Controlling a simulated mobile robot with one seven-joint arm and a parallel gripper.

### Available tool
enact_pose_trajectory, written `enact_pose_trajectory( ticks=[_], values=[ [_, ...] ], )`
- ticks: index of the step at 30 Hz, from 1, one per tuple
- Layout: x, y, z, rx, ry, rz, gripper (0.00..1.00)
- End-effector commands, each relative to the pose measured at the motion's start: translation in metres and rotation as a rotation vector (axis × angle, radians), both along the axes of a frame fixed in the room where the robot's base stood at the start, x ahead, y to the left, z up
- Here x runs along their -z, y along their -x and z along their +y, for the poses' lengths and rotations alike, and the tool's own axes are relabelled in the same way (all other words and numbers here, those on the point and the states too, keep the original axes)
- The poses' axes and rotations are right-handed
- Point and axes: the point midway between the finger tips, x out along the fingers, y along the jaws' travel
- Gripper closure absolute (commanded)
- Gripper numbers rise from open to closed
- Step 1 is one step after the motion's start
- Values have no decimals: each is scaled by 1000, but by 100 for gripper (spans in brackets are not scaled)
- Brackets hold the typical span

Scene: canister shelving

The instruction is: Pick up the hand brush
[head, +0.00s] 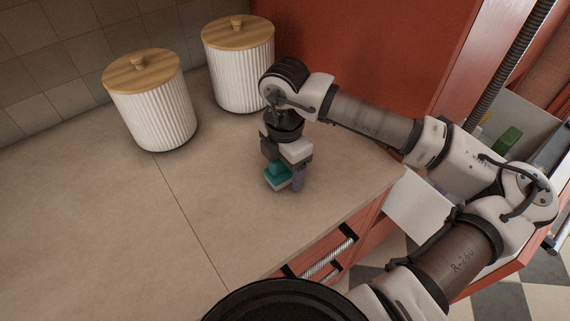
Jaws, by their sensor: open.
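A small teal object with a pale lower part, which looks like the hand brush (276,169), is on or just above the countertop in the head view. My gripper (284,173) points down right at it and is open. The gripper body covers the top of the brush. A greyish-purple piece shows just right of the teal part; I cannot tell whether it is a finger or part of the brush. I cannot tell whether the fingers touch the brush.
Two white ribbed canisters with wooden lids, one at left (155,112) and one at the back (241,72), stand near the tiled wall. The beige countertop (90,235) is clear at left and front. A red cabinet side (365,50) rises behind my arm.

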Motion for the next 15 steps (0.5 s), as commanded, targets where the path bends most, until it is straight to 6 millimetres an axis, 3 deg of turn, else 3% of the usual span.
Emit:
enact_pose_trajectory(
  ticks=[2, 15],
  values=[
    [0, 0, 0, 0, 0, 0, 31],
    [0, 0, 0, 0, 0, 0, 85]
  ],
)
